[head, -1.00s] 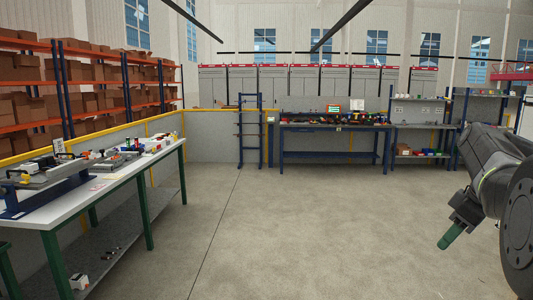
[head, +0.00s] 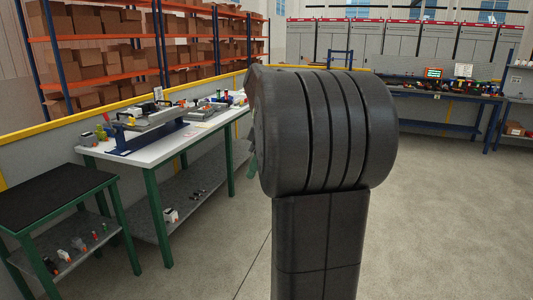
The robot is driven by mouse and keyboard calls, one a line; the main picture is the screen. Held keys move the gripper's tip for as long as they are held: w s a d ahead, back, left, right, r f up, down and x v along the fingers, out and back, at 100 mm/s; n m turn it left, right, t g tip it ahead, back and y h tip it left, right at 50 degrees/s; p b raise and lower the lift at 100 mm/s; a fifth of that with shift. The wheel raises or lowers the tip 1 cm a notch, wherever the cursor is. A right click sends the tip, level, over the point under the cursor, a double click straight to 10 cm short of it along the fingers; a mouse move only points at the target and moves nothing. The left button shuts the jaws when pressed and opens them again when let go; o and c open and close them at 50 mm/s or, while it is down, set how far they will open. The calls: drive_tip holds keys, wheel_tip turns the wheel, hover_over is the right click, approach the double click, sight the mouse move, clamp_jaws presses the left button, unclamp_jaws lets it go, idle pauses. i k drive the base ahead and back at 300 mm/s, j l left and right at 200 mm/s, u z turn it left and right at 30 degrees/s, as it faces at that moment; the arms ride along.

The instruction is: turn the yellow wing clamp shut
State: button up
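The yellow wing clamp cannot be made out for certain. My arm's thick dark links fill the middle of the head view and hide most of my gripper.
The white workbench (head: 177,147) has green legs and a lower shelf (head: 190,194) with small items. A lower black-topped table (head: 50,192) stands at its left, with several small parts on its shelf. A blue bench (head: 440,128) stands far right. The floor at right is clear.

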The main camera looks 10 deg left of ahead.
sight(132, 120)
drive_tip(key=i+j+u, duration=0.2)
drive_tip(key=j+u, duration=0.2)
drive_tip(key=i+j+u, duration=0.25)
drive_tip(key=u, duration=0.2)
drive_tip(key=i+j+u, duration=0.25)
drive_tip(key=u, duration=0.15)
drive_tip(key=i+j+u, duration=0.15)
drive_tip(key=i+u, duration=0.3)
drive_tip(key=i+j+z, duration=0.25)
drive_tip(key=i, duration=0.25)
drive_tip(key=i+j+z, duration=0.1)
drive_tip(key=i+z, duration=0.15)
drive_tip(key=i, duration=0.2)
drive_tip(key=i+j+z, duration=1.2)
drive_tip(key=j+z, duration=0.35)
drive_tip(key=j, duration=0.2)
